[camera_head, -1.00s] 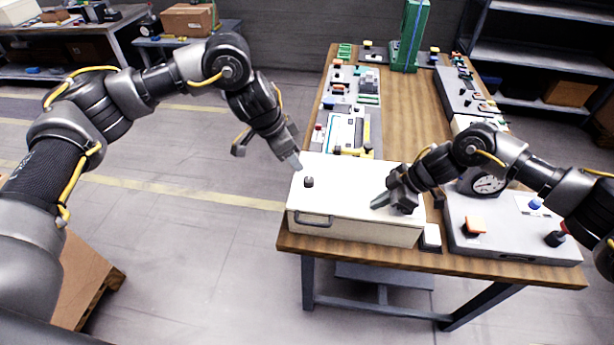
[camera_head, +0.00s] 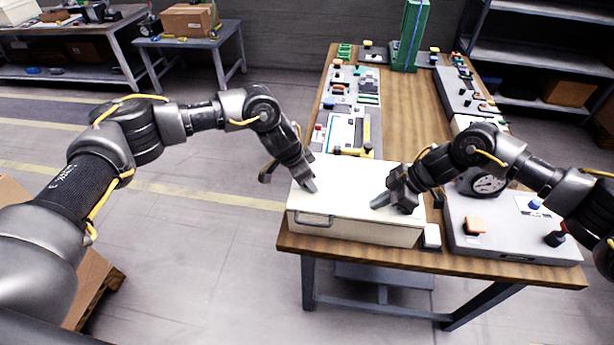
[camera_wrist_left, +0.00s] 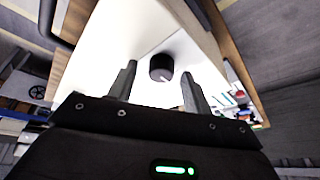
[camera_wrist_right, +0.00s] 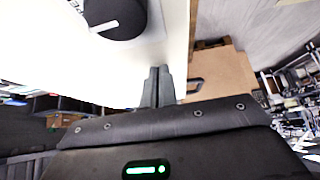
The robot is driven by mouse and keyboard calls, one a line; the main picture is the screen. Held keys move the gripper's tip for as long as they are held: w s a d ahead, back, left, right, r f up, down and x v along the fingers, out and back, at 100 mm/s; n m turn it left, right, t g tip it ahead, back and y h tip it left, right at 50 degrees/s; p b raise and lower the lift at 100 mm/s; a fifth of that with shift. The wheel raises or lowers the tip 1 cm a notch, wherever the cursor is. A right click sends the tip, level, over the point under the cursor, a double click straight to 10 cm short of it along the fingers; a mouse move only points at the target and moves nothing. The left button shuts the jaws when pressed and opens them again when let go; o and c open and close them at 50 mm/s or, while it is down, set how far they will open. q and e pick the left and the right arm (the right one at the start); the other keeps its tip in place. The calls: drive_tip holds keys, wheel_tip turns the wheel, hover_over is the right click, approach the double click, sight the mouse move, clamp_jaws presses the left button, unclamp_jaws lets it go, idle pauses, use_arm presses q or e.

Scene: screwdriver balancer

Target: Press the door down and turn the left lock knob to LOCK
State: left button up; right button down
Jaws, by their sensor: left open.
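The white box with its flat door (camera_head: 348,178) lies at the near end of the wooden table. The black left lock knob (camera_wrist_left: 161,68) with a pale pointer mark shows in the left wrist view, between the spread fingers; in the head view my gripper hides it. My left gripper (camera_head: 309,187) is open over the door's left part. My right gripper (camera_head: 381,203) has its fingers together, low over the door's right part; contact is unclear. A second black knob (camera_wrist_right: 118,18) with a white mark shows in the right wrist view, beside partly visible lettering.
A grey handle (camera_head: 314,219) is on the box's front. The table's middle strip is clear.

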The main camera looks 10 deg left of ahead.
drive_tip(key=shift+s+f, duration=0.15)
drive_tip(key=shift+f, duration=0.05)
use_arm(q)
drive_tip(key=c, duration=1)
